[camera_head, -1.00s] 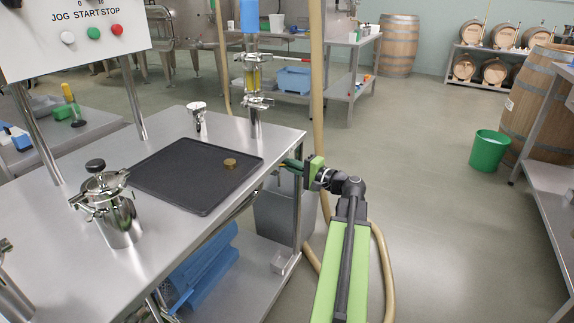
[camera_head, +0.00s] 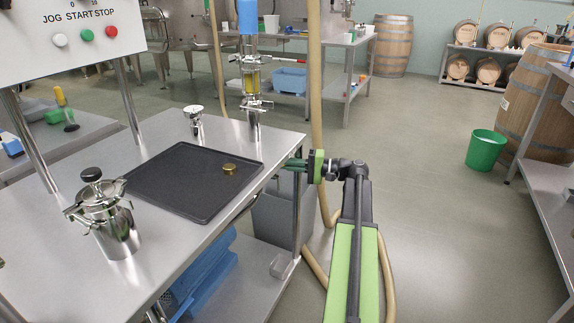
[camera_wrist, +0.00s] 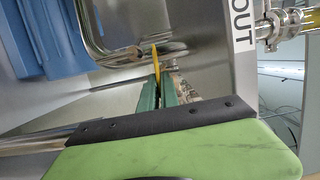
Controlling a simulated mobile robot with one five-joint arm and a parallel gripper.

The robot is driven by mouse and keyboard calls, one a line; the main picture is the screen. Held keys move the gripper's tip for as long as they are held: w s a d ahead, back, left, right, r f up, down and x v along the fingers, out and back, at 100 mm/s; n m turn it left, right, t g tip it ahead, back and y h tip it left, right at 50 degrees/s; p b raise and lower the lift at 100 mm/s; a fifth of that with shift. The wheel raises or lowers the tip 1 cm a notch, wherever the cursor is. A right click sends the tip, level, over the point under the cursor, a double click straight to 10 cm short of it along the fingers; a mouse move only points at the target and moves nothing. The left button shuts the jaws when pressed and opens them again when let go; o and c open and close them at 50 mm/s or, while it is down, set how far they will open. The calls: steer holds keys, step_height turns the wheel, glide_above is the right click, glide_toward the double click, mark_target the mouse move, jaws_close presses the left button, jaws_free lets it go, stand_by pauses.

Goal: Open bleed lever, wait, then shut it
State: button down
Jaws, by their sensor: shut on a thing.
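A thin yellow lever (camera_wrist: 156,60) stands between the green fingertips of my gripper (camera_wrist: 159,82) in the wrist view. The gripper is shut on it, and the fingers hide its lower part. In the head view, my gripper (camera_head: 293,163) is at the right edge of the steel table, beside its leg; the lever cannot be made out there. Bent steel pipework lies just beyond the lever in the wrist view. A white label reading OUT (camera_wrist: 243,28) is to its right.
A black tray (camera_head: 165,188) with a brass piece (camera_head: 229,169) lies on the table. A steel canister (camera_head: 115,228) stands at the left, and a sight-glass fitting (camera_head: 251,85) near the far corner. A hose hangs behind my arm.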

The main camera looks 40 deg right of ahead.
steer(key=c, duration=1.6)
jaws_free()
steer(key=shift+w+a, duration=0.15)
steer(key=shift+w, duration=0.05)
steer(key=shift+s+d, duration=0.2)
steer(key=v, duration=1.7)
steer(key=shift+a, duration=0.1)
